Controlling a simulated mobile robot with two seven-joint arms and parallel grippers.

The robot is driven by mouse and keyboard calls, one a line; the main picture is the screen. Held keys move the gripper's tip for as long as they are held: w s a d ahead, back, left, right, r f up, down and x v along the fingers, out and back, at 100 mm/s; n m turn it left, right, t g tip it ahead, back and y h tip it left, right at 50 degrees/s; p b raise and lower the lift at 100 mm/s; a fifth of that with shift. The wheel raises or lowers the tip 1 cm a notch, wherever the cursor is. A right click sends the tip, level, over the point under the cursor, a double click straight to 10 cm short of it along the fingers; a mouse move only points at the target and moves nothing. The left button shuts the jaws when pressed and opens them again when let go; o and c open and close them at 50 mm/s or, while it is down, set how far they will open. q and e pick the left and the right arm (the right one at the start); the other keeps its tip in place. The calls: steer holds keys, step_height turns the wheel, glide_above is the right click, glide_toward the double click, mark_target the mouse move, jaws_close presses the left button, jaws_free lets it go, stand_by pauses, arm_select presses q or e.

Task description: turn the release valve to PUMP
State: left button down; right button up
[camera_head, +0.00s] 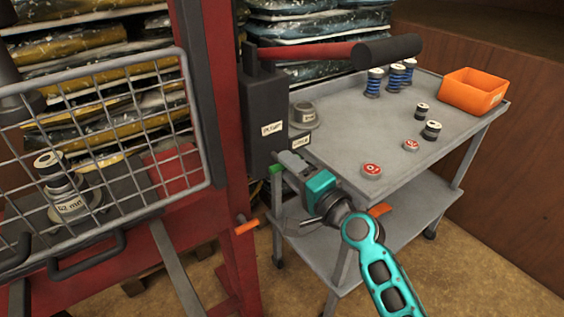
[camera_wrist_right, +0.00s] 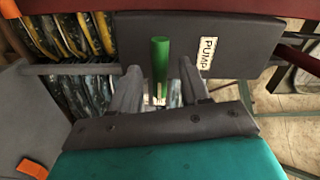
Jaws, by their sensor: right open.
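The release valve's green handle (camera_wrist_right: 160,58) lies between the two fingers of my right gripper (camera_wrist_right: 160,72) in the right wrist view. The fingers stand apart on either side of it, and I see a gap to each finger. The handle points toward the dark pump block (camera_wrist_right: 240,35), beside a white PUMP label (camera_wrist_right: 207,53). In the head view the green handle (camera_head: 276,169) shows small at the foot of the dark block (camera_head: 262,105), partly hidden by my right gripper (camera_head: 284,166). My left gripper is not in view.
A red lever with a black grip (camera_head: 388,50) extends above the block. A grey cart (camera_head: 330,150) stands close behind my right arm, bearing an orange bin (camera_head: 472,92), blue springs (camera_head: 373,83) and small parts. A wire guard (camera_head: 110,130) and red press frame (camera_head: 215,90) stand left.

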steer(key=shift+x, duration=1.75)
steer(key=shift+c, duration=0.4)
jaws_close()
